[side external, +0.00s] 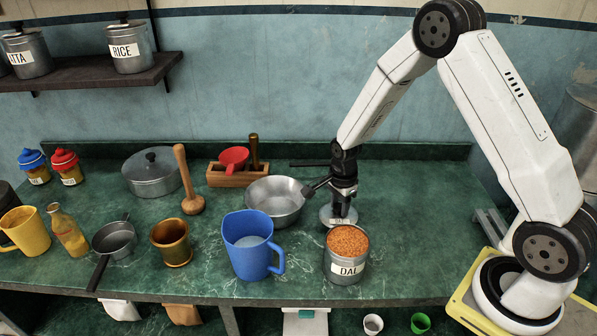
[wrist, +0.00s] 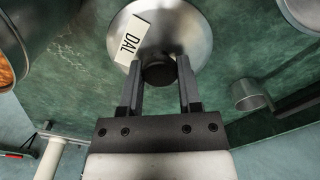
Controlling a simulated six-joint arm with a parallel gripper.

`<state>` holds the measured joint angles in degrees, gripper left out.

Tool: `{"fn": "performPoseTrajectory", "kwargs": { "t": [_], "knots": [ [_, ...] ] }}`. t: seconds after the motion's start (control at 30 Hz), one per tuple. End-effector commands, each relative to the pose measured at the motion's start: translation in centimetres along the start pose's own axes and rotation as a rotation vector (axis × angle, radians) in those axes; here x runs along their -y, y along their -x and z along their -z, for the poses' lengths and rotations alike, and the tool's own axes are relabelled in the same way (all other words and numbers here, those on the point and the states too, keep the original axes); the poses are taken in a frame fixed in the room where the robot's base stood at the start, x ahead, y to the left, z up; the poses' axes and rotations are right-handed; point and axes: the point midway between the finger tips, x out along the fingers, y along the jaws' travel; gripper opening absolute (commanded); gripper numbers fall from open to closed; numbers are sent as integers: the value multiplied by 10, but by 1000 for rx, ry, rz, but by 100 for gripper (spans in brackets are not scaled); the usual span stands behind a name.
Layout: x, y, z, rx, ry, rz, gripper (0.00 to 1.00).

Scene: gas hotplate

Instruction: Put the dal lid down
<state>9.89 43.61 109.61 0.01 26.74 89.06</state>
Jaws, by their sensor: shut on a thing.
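The dal lid is a round metal disc with a white DAL label and a dark knob. In the wrist view the dal lid (wrist: 185,28) lies in front of my gripper (wrist: 160,75), whose two fingers are shut on its knob. In the side external view the lid (side external: 328,215) is behind the dal tin, at or just above the green counter; I cannot tell whether it touches. My gripper (side external: 342,190) points down over it. The dal tin (side external: 346,269) is open and full of orange lentils, and it also shows at the left of the wrist view (wrist: 35,25).
A steel pan (side external: 275,203) stands just left of my gripper, its handle reaching toward it. A blue mug (side external: 247,245) stands left of the tin. A wooden box (side external: 228,178) with a red cup is behind. The green counter (side external: 430,240) is clear to the right.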

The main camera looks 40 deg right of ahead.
Motion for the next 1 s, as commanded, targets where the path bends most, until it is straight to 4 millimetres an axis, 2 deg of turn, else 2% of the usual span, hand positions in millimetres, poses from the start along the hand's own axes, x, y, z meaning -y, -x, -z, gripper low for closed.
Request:
{"fn": "performPoseTrajectory", "kwargs": {
  "t": [0.4,0.9,0.93,1.0],
  "knots": [
    [0,-37,0,0,0,-1,0],
    [0,-42,0,0,0,-2,0],
    [0,-42,0,0,0,-1,50],
    [0,-42,0,0,0,-1,72]
  ]
}}
